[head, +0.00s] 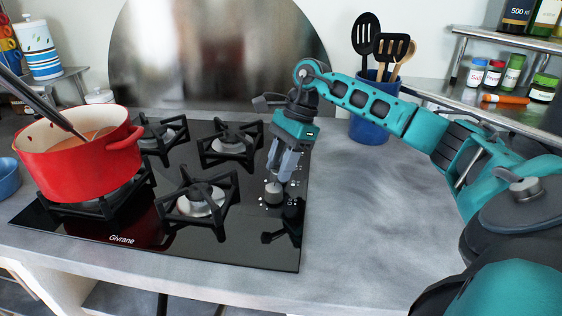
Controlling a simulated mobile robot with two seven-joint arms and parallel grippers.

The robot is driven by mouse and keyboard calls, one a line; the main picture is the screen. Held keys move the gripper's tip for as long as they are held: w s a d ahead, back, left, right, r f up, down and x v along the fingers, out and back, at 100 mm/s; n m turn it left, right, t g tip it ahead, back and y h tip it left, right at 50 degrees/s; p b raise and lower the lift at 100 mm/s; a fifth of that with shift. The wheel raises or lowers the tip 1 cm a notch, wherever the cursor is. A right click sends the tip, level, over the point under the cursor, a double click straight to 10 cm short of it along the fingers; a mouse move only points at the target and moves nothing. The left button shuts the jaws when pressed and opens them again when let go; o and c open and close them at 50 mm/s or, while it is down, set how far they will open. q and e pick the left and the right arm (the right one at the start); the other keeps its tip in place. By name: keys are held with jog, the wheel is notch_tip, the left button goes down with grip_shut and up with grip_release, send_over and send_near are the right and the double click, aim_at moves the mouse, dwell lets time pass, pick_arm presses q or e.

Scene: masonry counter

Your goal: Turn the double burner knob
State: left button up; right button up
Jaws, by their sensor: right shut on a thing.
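A black gas cooktop (130,240) is set in the grey counter. Its knobs are along its right side. My right gripper (280,174) points down there, shut on a silver-grey knob (274,192). The gripper partly hides this knob and covers the area just behind it. I cannot read the markings around the knob, so I cannot tell which burner it serves. A dark shape in front of it on the glass looks like a reflection. My left gripper is not in view.
A red pot (80,165) with a utensil in it stands on the left burner. A blue crock (370,125) of utensils stands behind my right arm. A shelf (480,97) holds jars at the right. The counter right of the cooktop (365,220) is clear.

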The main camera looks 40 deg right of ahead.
jog(key=shift+n, duration=0.4)
jog(key=o, duration=1)
jog(key=p+v, duration=0.1)
jog(key=v, duration=1.2)
jog(key=shift+w+a, duration=0.1)
jog(key=shift+w, duration=0.1)
